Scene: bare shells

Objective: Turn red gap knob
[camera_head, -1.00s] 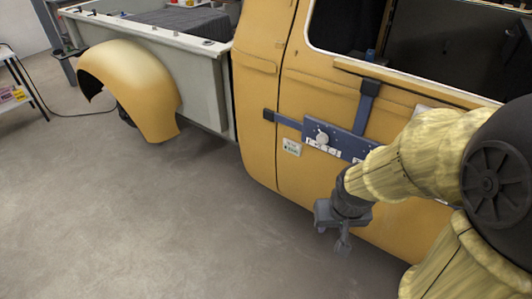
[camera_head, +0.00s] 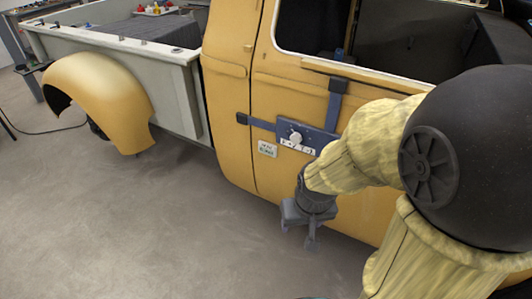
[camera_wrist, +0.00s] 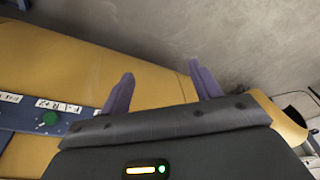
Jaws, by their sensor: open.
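A blue panel (camera_head: 313,137) is mounted across the yellow door. A white knob (camera_head: 295,137) sits on its left part, above a strip of white labels. The wrist view shows part of the blue panel (camera_wrist: 22,120) at the left, with a green knob (camera_wrist: 49,117) and white labels. I see no red knob; my arm hides the panel's right part in the head view. My gripper (camera_head: 297,235) is open and empty, hanging below the panel, in front of the lower door. Its two fingers (camera_wrist: 160,72) are spread apart in the wrist view, with the panel off to their left.
The yellow truck door (camera_head: 262,90) bears a vertical blue bracket (camera_head: 337,98) above the panel. A small label plate (camera_head: 267,149) is below the panel. A loose-looking yellow fender (camera_head: 100,95) is at the left. The grey floor (camera_head: 120,230) is clear.

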